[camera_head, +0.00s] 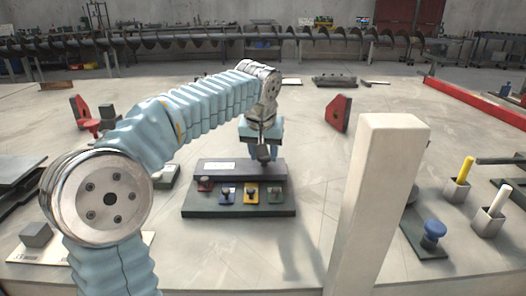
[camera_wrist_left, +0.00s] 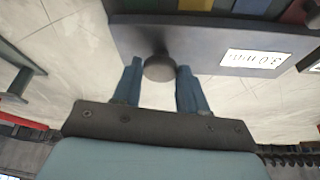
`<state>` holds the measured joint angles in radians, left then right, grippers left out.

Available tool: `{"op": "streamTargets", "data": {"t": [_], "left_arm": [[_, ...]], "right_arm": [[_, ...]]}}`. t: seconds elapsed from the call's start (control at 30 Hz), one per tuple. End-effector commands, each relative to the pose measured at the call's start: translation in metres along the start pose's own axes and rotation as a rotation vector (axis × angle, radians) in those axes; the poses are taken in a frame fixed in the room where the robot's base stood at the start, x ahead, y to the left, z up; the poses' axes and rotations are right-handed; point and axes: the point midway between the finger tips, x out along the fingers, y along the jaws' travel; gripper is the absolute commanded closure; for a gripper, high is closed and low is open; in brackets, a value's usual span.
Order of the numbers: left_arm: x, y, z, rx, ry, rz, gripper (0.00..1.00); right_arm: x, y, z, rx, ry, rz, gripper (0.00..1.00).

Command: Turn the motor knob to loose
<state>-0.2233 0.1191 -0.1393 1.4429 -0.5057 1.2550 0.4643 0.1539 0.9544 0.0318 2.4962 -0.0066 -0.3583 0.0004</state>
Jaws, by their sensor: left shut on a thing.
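A dark control box (camera_head: 240,170) stands on a dark base plate on the pale table, with a white label on its top. A dark round knob (camera_wrist_left: 159,68) sticks out from the box's far side, between the fingers of my left gripper (camera_wrist_left: 160,72) in the left wrist view. My left gripper (camera_head: 263,150) reaches down at the box's back right in the head view and is shut on this knob. The gripper mostly hides the knob there, and no pointer or loose mark shows. My right gripper is in neither view.
A pale upright post (camera_head: 380,200) stands to the right. Farther right are a blue knob (camera_head: 434,230) and yellow and white handles. A long auger (camera_head: 300,38) lies at the back.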

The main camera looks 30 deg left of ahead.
Motion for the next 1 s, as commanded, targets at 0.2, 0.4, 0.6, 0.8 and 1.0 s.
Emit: {"op": "streamTargets", "data": {"t": [0.2, 0.4, 0.6, 0.8, 1.0], "left_arm": [[-0.0007, 0.0025, -0.0009, -0.186, 0.002, -0.077, 0.88], [-0.0003, 0.0038, -0.0015, -0.362, 0.002, -0.151, 0.88], [0.0002, 0.0057, -0.0022, -0.538, 0.002, -0.223, 0.88], [0.0004, 0.0071, -0.0033, -0.715, 0.002, -0.295, 0.88], [0.0010, 0.0083, -0.0042, -0.891, 0.002, -0.369, 0.88]], "right_arm": [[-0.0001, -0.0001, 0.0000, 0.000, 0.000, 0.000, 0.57], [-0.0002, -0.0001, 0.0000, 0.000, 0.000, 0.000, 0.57], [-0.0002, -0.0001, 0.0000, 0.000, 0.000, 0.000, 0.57], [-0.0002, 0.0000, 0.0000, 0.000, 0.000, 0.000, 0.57], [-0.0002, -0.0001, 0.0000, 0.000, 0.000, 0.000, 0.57]]}}
